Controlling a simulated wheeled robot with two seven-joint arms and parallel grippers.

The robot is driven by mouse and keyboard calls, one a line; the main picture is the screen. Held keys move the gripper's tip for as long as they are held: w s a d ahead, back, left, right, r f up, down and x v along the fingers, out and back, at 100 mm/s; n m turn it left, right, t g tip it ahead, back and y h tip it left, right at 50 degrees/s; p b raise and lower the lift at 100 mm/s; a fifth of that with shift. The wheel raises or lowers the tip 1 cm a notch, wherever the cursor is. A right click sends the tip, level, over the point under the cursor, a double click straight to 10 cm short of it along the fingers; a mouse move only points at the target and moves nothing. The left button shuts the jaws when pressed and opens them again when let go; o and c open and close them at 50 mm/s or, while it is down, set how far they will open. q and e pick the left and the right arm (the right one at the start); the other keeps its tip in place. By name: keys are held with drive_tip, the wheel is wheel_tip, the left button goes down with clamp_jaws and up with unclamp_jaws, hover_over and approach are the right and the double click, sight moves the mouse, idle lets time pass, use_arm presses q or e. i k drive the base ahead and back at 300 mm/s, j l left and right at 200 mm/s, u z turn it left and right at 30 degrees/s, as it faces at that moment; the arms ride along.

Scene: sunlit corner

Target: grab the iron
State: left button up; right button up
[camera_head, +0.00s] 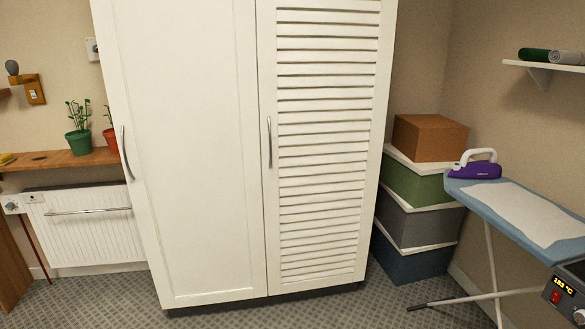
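The iron (476,168) is purple with a white handle. It sits at the far left end of the blue ironing board (480,194), at the right of the head view. A pale, flat sheet or cloth (532,214) lies on the board beside it. Neither of my grippers shows in the head view, so I cannot see whether they are open or shut.
A tall white cabinet (190,150) fills the middle. Stacked boxes (418,190) with a brown box (430,137) on top stand behind the iron. A dark device with a display (566,288) is at lower right. The tiled floor (300,312) in front is clear.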

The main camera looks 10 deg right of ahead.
sight(485, 169)
drive_tip(key=i+l+z, duration=0.2)
drive_tip(key=i, duration=0.4)
drive_tip(key=i+z, duration=0.2)
drive_tip(key=i, duration=0.4)
drive_tip(key=i+j+z, duration=0.2)
drive_tip(key=i, duration=0.35)
drive_tip(key=i+j+z, duration=0.1)
drive_tip(key=i+z, duration=0.15)
drive_tip(key=i, duration=0.35)
